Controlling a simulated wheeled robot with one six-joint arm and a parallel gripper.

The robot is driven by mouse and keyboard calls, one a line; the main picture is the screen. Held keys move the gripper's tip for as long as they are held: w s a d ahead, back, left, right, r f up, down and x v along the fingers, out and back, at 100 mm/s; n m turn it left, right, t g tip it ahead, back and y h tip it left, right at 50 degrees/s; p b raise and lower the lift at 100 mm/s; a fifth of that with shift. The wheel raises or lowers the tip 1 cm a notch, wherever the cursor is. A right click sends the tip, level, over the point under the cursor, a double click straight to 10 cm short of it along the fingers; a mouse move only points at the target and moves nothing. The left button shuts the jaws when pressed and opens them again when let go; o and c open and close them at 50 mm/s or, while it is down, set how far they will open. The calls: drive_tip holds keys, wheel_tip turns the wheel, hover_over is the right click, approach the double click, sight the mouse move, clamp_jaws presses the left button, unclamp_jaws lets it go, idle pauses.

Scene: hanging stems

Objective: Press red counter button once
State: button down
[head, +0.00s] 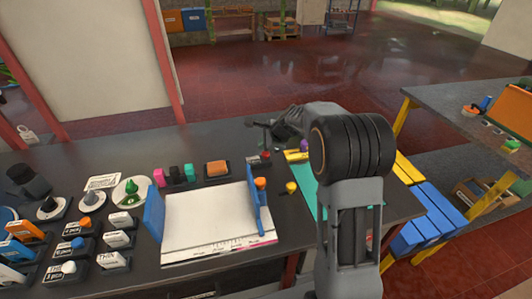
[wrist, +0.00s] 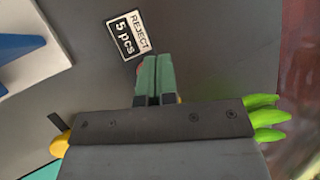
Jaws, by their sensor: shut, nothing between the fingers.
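The red counter button (head: 265,155) is a small red spot at the back of the dark counter, next to a small white label (head: 253,161). In the wrist view a sliver of red (wrist: 139,69) shows beside the fingers, and the rest is hidden behind them. The label there (wrist: 128,35) reads "REJECT 5 pcs". My gripper (wrist: 154,60) is shut and empty, with its grey-green fingertips in front of the button area. I cannot tell whether they touch the button. In the head view my gripper is small and partly hidden by my arm.
A white board (head: 215,222) with blue side pieces lies left of my arm. An orange block (head: 217,168) and pink, black and green items stand behind it. A yellow knob (head: 291,187) is near the teal mat (head: 304,193). Bright green shapes (wrist: 265,115) show right of my gripper.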

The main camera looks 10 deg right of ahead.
sight(265, 155)
drive_tip(key=shift+r+p, duration=1.9)
drive_tip(key=shift+r, duration=0.45)
drive_tip(key=shift+s+f+n, duration=0.2)
drive_tip(key=shift+f+n, duration=0.05)
drive_tip(key=shift+n, duration=0.55)
drive_tip(key=s+r+n+g+h, duration=0.1)
drive_tip(key=s+r+n+h, duration=0.1)
drive_tip(key=s+n, duration=0.6)
drive_tip(key=s+r+n+h, duration=0.2)
drive_tip(key=s+n, duration=0.7)
drive_tip(key=s, duration=1.2)
drive_tip(key=shift+d+r+g+h, duration=0.35)
drive_tip(key=shift+r+g+h, duration=0.05)
drive_tip(key=shift+r, duration=0.3)
